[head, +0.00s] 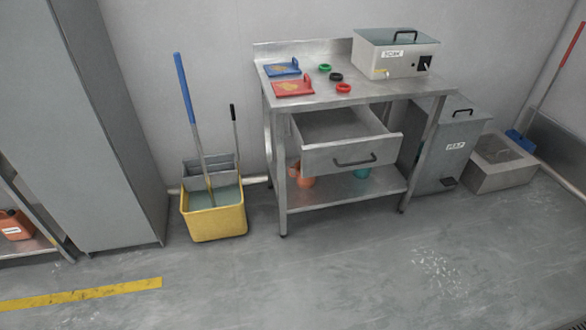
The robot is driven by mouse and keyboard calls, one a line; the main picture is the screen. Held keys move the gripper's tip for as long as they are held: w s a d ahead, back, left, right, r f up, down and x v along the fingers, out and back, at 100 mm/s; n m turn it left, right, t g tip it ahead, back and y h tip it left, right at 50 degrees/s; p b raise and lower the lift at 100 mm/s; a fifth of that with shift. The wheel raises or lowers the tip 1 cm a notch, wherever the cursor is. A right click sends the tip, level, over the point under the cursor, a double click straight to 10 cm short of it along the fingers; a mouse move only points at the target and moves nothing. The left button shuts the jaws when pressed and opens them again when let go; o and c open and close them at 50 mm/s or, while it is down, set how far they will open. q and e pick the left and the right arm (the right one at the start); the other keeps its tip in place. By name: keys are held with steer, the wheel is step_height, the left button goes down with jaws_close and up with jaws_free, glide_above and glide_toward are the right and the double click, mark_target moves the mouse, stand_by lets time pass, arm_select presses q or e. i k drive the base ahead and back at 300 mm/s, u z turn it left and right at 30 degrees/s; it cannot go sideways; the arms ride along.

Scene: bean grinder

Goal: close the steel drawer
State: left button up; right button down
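The steel drawer (350,154) is pulled out from under the top of a steel work table (350,95). Its front panel faces me and carries a dark bar handle (354,161). The open top shows a grey inside that looks empty, though part of it is hidden under the tabletop. Neither of my grippers shows in the head view.
A yellow mop bucket (215,216) stands left of the table. A grey bin (452,145) and a low box (497,164) stand to its right. A metal box (393,54) and small coloured items sit on the tabletop. The floor in front is clear.

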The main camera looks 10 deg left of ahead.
mark_target(328, 140)
steer(key=u, duration=0.7)
steer(key=i, duration=0.85)
steer(key=z, duration=0.2)
